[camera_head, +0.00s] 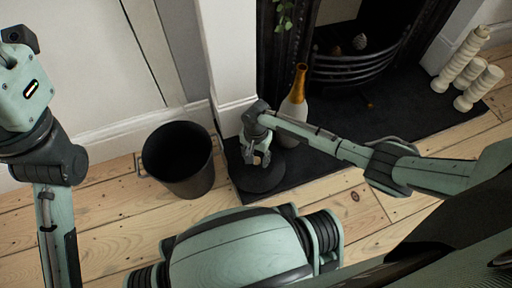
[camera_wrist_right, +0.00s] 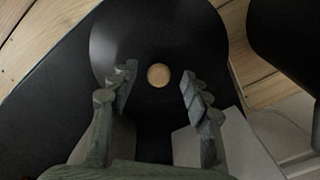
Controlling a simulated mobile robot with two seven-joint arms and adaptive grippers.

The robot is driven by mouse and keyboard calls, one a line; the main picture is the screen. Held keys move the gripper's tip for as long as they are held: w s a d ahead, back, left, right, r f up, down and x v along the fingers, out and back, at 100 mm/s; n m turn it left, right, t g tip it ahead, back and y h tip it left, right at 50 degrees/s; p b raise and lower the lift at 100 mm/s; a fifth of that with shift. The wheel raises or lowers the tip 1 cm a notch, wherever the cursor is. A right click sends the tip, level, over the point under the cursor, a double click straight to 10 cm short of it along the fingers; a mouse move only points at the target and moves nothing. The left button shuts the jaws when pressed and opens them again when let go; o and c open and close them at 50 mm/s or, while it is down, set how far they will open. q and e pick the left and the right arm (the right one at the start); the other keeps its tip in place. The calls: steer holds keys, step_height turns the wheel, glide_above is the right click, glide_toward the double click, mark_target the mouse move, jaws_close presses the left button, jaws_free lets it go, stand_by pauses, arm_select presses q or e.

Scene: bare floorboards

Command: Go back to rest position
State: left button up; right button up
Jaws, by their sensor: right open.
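My right gripper (camera_head: 262,158) hangs over a round black disc-like thing (camera_head: 262,182) by the hearth. In the right wrist view the gripper (camera_wrist_right: 157,88) is open, its two fingers wide apart. The black round thing (camera_wrist_right: 115,40) lies beyond the fingers, and a small round tan spot (camera_wrist_right: 158,75) shows between them. Whether the tan spot is a separate object I cannot tell. Nothing is held. My left arm stands at the left edge of the head view, and its gripper does not show.
A black bin (camera_head: 180,160) stands left of the right gripper. A white bottle with a golden neck (camera_head: 294,105) stands close behind my right forearm. A fireplace grate (camera_head: 355,70) and cream stacked pillars (camera_head: 462,60) are on the dark hearth (camera_head: 415,115). Floorboards (camera_head: 110,215) at left are bare.

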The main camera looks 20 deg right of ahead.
step_height(320, 180, up, 10)
stand_by(0.3)
